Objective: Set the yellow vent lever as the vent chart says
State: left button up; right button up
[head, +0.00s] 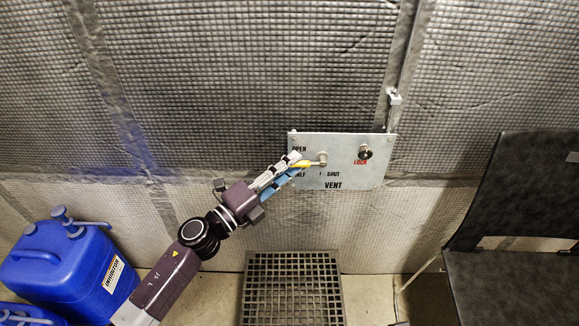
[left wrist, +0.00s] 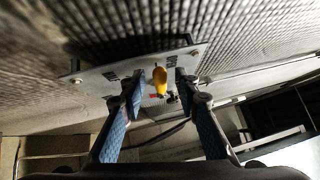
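The yellow vent lever (head: 305,163) sits on a pale metal plate (head: 365,178) on the padded wall. It points left from its round pivot (head: 322,158). The plate is marked OPEN at upper left, SHUT below the pivot and VENT at the bottom; a label at lower left is partly covered by my gripper. My left gripper (head: 293,167) is at the lever's end. In the left wrist view the yellow lever (left wrist: 159,80) shows between the two spread fingers (left wrist: 158,84), with gaps on both sides. My right gripper is not in view. No chart is seen.
A dark knob (head: 365,152) marked LOCK in red is on the plate's right. Blue jugs (head: 70,270) stand at lower left. A floor grate (head: 292,290) lies below the plate, and a dark chair (head: 510,200) stands at right. The wall left of the plate is clear.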

pick_arm(q)
jog(key=shift+c, duration=0.3)
grip_shut()
dwell(0.3)
